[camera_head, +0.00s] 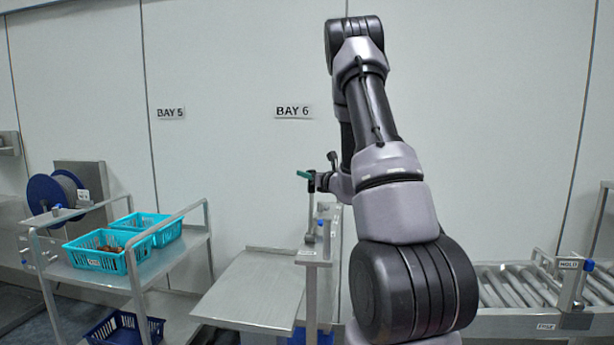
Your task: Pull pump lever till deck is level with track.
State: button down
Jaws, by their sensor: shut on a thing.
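My arm reaches forward through the middle of the view. My gripper (318,181) is small and far off, shut on the pump lever, whose green grip (303,174) sticks out to its left. A grey upright (310,215) stands below the gripper. A flat metal deck (250,290) lies left of and below the lever, beside the metal frame (312,257). A roller track (510,288) is at the right. My arm hides what lies between deck and track, so I cannot tell whether they are level.
At the left stands a metal cart (88,277) with turquoise baskets (128,262), one holding brown dates. A dark blue basket (125,330) sits lower. A blue reel (58,192) is behind. Signs on the wall read BAY 5 and BAY 6.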

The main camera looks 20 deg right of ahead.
jog(key=shift+n+t, duration=0.8)
jog(key=shift+n, duration=0.1)
jog(key=shift+s+a+r, duration=0.1)
jog(key=shift+s+a, duration=0.55)
jog(key=shift+s, duration=0.25)
jog(key=shift+s+a+r, duration=0.1)
jog(key=shift+s+a, duration=0.5)
jog(key=shift+s, duration=0.3)
jog(key=shift+s+a+f+n+t+y, duration=0.1)
jog(key=shift+s+a+n+t+y, duration=0.15)
jog(key=shift+s+a+n, duration=0.25)
jog(key=shift+s+a+n+t+y, duration=0.2)
jog(key=shift+s+a, duration=0.15)
jog(key=shift+s, duration=0.4)
jog(key=shift+s+a+f+n+t+y, duration=0.1)
jog(key=shift+s+a+n+t+y, duration=0.25)
jog(key=shift+s, duration=0.25)
jog(key=shift+a, duration=0.1)
jog(key=shift+s+a+f+n+t+y, duration=0.2)
jog(key=shift+s+a+n, duration=0.2)
jog(key=shift+s, duration=0.2)
jog(key=shift+s+a+f+n+t+y, duration=0.2)
jog(key=shift+s+a+n, duration=0.15)
jog(key=shift+s, duration=0.2)
jog(key=shift+s+a+f+n+t+y, duration=0.1)
jog(key=shift+s+a+n+y, duration=0.1)
jog(key=shift+s+a+n, duration=0.3)
jog(key=shift+d, duration=0.1)
